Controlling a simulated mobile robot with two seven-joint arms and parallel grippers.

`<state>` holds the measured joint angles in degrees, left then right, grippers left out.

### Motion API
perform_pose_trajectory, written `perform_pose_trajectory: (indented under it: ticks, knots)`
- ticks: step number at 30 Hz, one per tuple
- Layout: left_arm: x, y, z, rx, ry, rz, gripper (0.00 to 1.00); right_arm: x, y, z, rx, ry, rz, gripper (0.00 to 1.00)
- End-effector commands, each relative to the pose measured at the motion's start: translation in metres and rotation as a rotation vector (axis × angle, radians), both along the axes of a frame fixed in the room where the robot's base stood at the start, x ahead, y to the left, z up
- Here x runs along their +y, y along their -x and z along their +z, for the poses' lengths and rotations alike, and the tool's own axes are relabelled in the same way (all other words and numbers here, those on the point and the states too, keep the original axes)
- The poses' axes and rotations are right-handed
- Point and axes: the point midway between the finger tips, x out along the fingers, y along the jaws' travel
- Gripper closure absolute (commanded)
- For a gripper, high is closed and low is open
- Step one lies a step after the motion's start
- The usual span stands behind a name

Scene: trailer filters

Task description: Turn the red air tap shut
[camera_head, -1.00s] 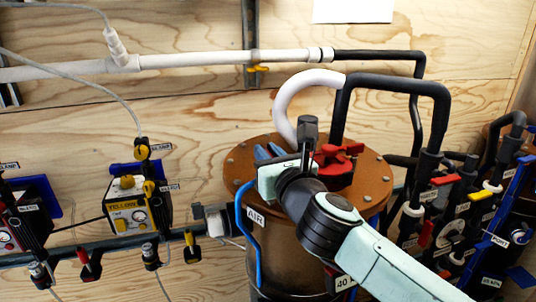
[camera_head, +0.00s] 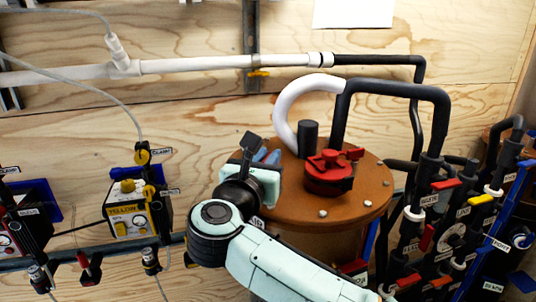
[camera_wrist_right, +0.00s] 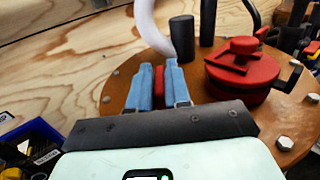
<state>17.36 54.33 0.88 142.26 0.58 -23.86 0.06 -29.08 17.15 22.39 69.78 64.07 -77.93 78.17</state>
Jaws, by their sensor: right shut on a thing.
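My right gripper (camera_head: 268,156) is at the left rim of the brown round lid (camera_head: 352,210) on the vessel. In the right wrist view its blue fingers (camera_wrist_right: 159,67) are closed on a small red piece (camera_wrist_right: 159,88), seen between them. This piece appears to be the handle of the red air tap. The rest of the tap is hidden by the gripper and my forearm, so how far it is turned cannot be told. My left gripper is in no view.
A red knobbed cap (camera_head: 329,172) and a black post (camera_head: 308,139) stand on the lid, right of my gripper. A white hose (camera_head: 287,107) arches behind. Black pipes and red-handled valves (camera_head: 447,182) crowd the right. A yellow box (camera_head: 131,220) hangs left.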

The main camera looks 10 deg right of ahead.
Motion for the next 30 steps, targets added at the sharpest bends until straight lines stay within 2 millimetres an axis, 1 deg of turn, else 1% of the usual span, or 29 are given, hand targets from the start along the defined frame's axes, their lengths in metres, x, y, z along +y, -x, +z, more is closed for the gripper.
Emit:
perform_pose_trajectory:
  ticks: [1,8,13,21,30]
  knots:
    - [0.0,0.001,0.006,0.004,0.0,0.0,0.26,0.004,-0.001,0.001,0.004,-0.001,-0.04,1.0]
    - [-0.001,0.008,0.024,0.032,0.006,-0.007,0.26,0.004,-0.002,0.002,0.004,0.0,-0.262,1.0]
    - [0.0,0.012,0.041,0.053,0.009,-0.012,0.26,0.004,-0.003,0.003,0.004,0.0,-0.424,1.0]
    - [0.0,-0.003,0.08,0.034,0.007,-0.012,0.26,0.003,-0.003,0.004,0.001,-0.001,-0.67,1.0]
    - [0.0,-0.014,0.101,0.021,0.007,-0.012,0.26,0.002,-0.003,0.002,0.001,-0.002,-0.818,1.0]
